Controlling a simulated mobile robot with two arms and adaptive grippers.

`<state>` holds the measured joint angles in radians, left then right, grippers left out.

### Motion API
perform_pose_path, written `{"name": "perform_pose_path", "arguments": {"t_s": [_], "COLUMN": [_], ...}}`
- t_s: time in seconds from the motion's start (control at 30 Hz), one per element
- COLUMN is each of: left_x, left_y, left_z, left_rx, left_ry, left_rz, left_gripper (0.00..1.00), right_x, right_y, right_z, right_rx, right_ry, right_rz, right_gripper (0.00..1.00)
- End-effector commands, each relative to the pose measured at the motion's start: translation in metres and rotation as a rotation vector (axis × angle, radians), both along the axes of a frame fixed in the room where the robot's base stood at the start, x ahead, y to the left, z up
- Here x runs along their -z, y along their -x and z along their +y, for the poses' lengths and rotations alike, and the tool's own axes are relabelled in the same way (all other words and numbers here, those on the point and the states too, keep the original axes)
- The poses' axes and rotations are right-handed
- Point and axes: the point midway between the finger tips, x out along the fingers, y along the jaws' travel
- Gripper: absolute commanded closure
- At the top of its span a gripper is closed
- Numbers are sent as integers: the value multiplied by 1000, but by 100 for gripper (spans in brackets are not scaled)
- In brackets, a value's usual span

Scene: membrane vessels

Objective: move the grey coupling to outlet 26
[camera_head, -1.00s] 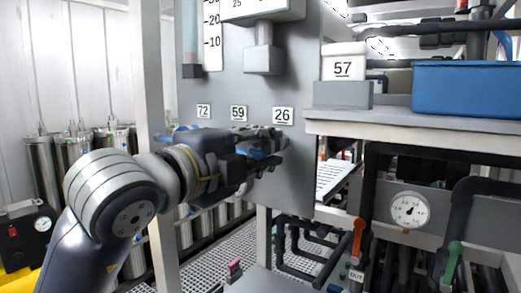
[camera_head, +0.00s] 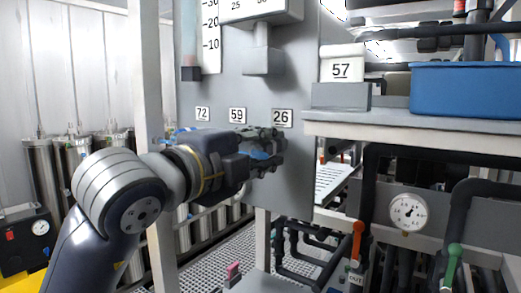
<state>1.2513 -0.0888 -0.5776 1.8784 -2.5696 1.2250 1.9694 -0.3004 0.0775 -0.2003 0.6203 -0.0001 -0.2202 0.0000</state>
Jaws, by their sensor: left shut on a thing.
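My left gripper (camera_head: 268,152) is in front of the grey panel (camera_head: 293,180), just below the labels. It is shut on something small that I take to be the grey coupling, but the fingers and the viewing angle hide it. The label 26 (camera_head: 282,118) is on the panel just above and to the right of the fingertips. Labels 59 (camera_head: 237,115) and 72 (camera_head: 202,114) are to its left. The outlets under the labels are mostly hidden behind my gripper and wrist. My right gripper is not in view.
A shelf (camera_head: 400,125) on the right holds a blue bin (camera_head: 466,90) and a block labelled 57 (camera_head: 341,70). Below it are dark pipes, a gauge (camera_head: 408,212) and an orange-handled valve (camera_head: 357,240). A white post (camera_head: 150,80) stands left of the panel.

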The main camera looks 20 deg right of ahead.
Motion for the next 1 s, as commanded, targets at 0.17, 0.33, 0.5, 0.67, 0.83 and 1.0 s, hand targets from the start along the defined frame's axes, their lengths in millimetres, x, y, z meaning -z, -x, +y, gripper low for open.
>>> {"name": "perform_pose_path", "arguments": {"t_s": [0.17,0.33,0.5,0.67,0.83,1.0], "left_x": [0,0,0,0,0,0], "left_y": [-2,-2,-2,1,15,37], "left_z": [-3,-2,-2,1,19,48], "left_rx": [0,0,0,0,1,-1], "left_ry": [0,0,0,0,1,1], "left_rz": [0,0,0,0,-2,-2], "left_gripper": [69,50,50,50,50,50], "right_x": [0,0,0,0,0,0], "right_y": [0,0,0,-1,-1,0], "right_z": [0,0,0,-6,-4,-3], "right_rx": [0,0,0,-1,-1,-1], "right_ry": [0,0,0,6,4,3], "right_rz": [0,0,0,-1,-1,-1], "right_gripper": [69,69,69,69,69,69]}}
